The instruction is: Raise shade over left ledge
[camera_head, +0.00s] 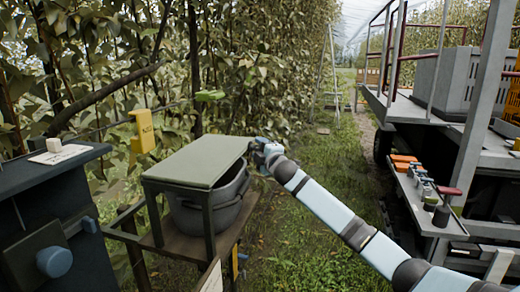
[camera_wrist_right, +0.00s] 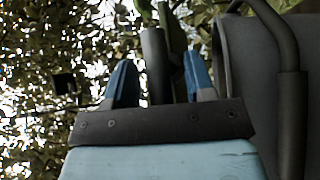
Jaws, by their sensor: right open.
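The shade is a flat grey-green panel (camera_head: 200,160) on dark legs, standing over a dark round pot (camera_head: 222,208). The pot sits on a brown wooden ledge (camera_head: 172,243) at the left of the path. My right gripper (camera_head: 262,147) is at the panel's right far edge in the head view; its fingers are hard to make out there. In the right wrist view its two blue fingers (camera_wrist_right: 160,82) are apart, with a dark grey bar (camera_wrist_right: 156,65) and a greenish strip showing between or behind them. I cannot tell whether they touch. My left gripper is out of view.
A dark cabinet (camera_head: 45,215) with a blue knob stands at the left. A yellow tag (camera_head: 143,131) hangs by the hedge. A metal cart (camera_head: 440,105) with a tool shelf (camera_head: 425,200) stands at the right. The grass between is clear except for my right arm.

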